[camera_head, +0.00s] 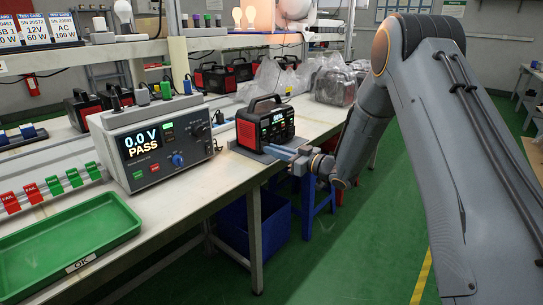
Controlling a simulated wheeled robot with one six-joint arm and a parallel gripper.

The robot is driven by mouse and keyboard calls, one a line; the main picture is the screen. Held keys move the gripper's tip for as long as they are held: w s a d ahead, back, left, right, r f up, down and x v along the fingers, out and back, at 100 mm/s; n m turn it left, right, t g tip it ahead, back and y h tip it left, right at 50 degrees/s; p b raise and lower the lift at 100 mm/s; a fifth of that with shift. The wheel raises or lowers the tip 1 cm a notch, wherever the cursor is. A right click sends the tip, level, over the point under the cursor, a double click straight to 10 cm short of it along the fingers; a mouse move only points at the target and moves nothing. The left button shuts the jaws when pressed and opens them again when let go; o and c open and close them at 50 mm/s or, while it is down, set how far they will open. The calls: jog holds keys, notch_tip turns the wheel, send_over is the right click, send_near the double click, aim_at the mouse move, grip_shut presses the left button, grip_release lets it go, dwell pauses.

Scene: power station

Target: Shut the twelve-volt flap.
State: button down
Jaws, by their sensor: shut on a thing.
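The power station (265,125), a black and red box with a top handle, stands upright on a grey pad near the right edge of the bench. Its front panel faces right, towards my arm. My gripper (277,151) is at the low part of this front panel, with its blue-grey fingers reaching in from the right. It is shut on what seems to be the twelve-volt flap. The flap is too small and too covered by the fingers to tell its angle.
A test box (155,145) reading "0.0 V PASS" stands left of the power station. A green tray (70,245) marked OK lies at the front left. Plastic-wrapped units (335,85) stand behind. The bench between tray and station is partly clear.

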aim_at(263, 145)
jog(key=w+n+g+y+b, duration=0.1)
jog(key=n+g+b, duration=0.1)
jog(key=g+b, duration=0.1)
jog(key=w+d+n+g+y+b, duration=0.1)
jog(key=n+g+b, duration=0.1)
jog(key=g+b, duration=0.1)
jog(key=w+n+g+y+b, duration=0.1)
jog(key=n+g+b, duration=0.1)
jog(key=g+b, duration=0.1)
jog(key=shift+w+d+f+n+g, duration=0.3)
jog(key=shift+n+g, duration=0.1)
jog(key=shift+g, duration=0.1)
jog(key=n+g+b, duration=0.1)
jog(key=g+b, duration=0.1)
jog(key=b, duration=0.1)
jog(key=w+n+g+b, duration=0.1)
jog(key=g+b, duration=0.1)
jog(key=b, duration=0.2)
jog(key=shift+w+n, duration=0.2)
jog(key=shift+n, duration=0.2)
jog(key=shift+w+r+n+g+h+b, duration=0.2)
jog(key=shift+n+g+h+b, duration=0.15)
jog(key=shift+g+b, duration=0.7)
jog(key=shift+a+r+n+b, duration=0.1)
jog(key=shift+n+b, duration=0.15)
jog(key=shift+b, duration=0.5)
jog(key=c, duration=1.9)
grip_release()
jog(key=shift+o, duration=0.3)
